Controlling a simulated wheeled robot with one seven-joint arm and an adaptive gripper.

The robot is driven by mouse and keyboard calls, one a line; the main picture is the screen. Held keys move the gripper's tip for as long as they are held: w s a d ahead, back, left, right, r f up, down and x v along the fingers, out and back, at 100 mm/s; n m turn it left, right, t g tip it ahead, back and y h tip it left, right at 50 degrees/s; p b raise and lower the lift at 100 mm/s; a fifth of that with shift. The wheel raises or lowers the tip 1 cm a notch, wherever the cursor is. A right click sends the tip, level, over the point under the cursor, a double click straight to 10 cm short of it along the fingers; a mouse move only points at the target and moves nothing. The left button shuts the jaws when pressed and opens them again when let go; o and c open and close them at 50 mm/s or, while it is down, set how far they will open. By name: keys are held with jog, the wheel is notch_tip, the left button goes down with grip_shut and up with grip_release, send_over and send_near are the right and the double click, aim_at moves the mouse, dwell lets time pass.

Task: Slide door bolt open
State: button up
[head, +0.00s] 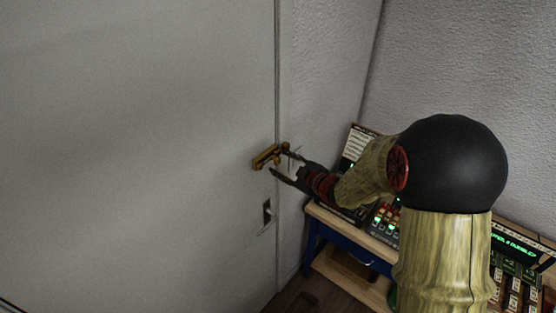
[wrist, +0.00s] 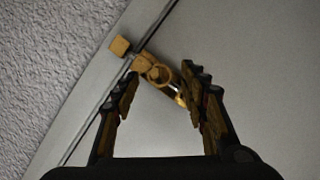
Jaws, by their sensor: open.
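The brass door bolt (head: 266,157) is mounted on the pale grey door (head: 140,130), close to the door's right edge. In the wrist view the bolt (wrist: 160,76) lies across the door's edge gap, with a ring-like part and a rod. A brass block (wrist: 119,46) sits on the other side of the gap. My gripper (head: 281,162) is open at the bolt in the head view. In the wrist view its fingers (wrist: 158,82) are apart, with the bolt between and just beyond the tips. I cannot tell whether they touch it.
A dark handle or lock plate (head: 267,211) sits on the door below the bolt. A textured wall (head: 460,60) stands to the right. A wooden-topped blue stand (head: 345,230) with lit panels is below my arm. The door face left of the bolt is clear.

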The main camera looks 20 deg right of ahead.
aim_at(279, 160)
jog(key=shift+x, duration=1.75)
jog(key=shift+c, duration=0.4)
jog(key=shift+r, duration=0.1)
jog(key=c, duration=0.7)
jog(key=shift+r, duration=0.1)
grip_shut()
jog(key=shift+r, duration=0.1)
